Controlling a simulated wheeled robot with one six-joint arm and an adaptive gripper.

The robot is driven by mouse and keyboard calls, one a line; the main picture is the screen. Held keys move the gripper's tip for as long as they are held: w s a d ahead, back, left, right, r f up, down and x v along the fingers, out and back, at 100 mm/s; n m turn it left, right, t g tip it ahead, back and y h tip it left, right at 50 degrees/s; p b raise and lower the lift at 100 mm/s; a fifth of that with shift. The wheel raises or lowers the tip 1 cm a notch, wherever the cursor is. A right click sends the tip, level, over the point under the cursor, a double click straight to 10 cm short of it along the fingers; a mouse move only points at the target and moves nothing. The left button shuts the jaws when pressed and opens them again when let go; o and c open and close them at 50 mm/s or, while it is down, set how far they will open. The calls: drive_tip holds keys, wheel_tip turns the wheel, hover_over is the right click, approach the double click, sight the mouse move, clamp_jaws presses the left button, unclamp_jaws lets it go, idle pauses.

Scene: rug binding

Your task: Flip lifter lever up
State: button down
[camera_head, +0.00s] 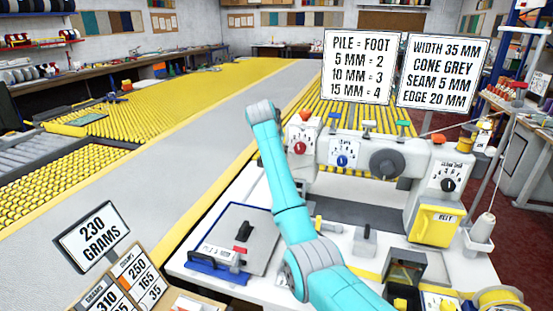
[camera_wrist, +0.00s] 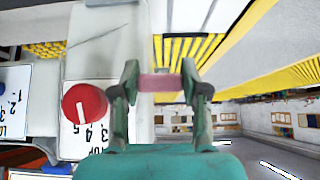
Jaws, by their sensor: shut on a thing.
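My gripper (camera_wrist: 161,92) is shut on a short pinkish-red bar (camera_wrist: 160,82) in the wrist view, with one green finger at each end. The bar looks like the lifter lever, but its mount is not clear. In the head view my turquoise arm reaches up to the left end of the white sewing machine (camera_head: 345,151), and its wrist hides the fingers and the bar. A red dial (camera_wrist: 84,103) with a numbered plate is just left of my fingers in the wrist view; the head view also shows it on the machine's left end.
A grey plate (camera_head: 233,238) lies on the white table left of my arm. The grey runway (camera_head: 150,165) further left is clear.

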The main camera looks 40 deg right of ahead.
drive_tip(key=shift+w+r, duration=0.1)
drive_tip(key=shift+r, duration=0.2)
drive_tip(key=shift+w+d+r, duration=0.15)
drive_tip(key=shift+d+r, duration=0.1)
drive_tip(key=shift+r, duration=0.3)
drive_tip(key=shift+d+r, duration=0.1)
drive_tip(key=shift+r, duration=0.05)
drive_tip(key=c, duration=0.6)
unclamp_jaws()
drive_tip(key=shift+o, duration=0.2)
drive_tip(key=v, duration=1.1)
drive_tip(key=shift+r, duration=0.3)
